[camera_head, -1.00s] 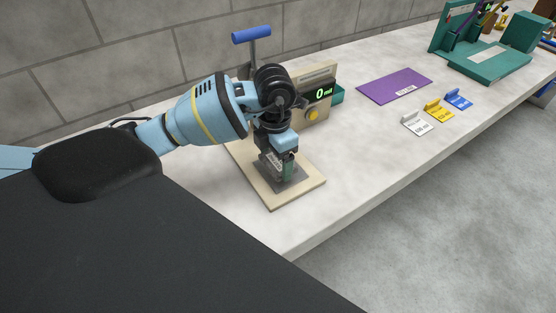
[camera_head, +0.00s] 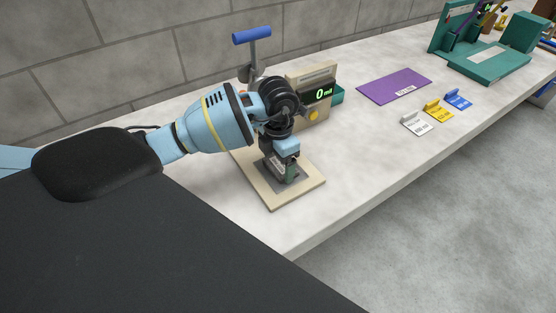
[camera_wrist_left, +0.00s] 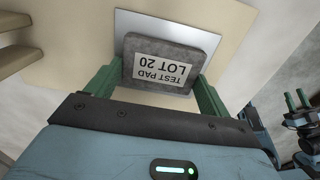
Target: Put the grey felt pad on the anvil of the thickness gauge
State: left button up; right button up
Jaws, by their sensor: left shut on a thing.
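The grey felt pad (camera_wrist_left: 160,66), labelled TEST PAD LOT 20, sits between the green fingers of my left gripper (camera_wrist_left: 157,88) in the left wrist view. The gripper is shut on it. The pad overlaps the grey metal anvil plate (camera_wrist_left: 128,24) of the thickness gauge. I cannot tell whether it touches the plate. In the head view my left gripper (camera_head: 284,172) points down over the plate (camera_head: 303,184), hiding much of it. My right gripper (camera_wrist_left: 296,99) shows small at the right of the left wrist view, its green fingers apart and empty.
The gauge's beige base (camera_head: 278,203) stands on the bench, with a display (camera_head: 321,94) reading 0 and a blue-handled lever (camera_head: 252,36) behind. A purple sheet (camera_head: 394,86), small white, yellow and blue tags (camera_head: 438,111) and a green stand (camera_head: 489,63) lie farther right. Bench between is clear.

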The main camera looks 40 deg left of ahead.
aim_at(278, 165)
pick_arm(q)
jog(key=shift+f, duration=0.15)
jog(key=o, duration=0.9)
notch_tip(278, 165, up, 12)
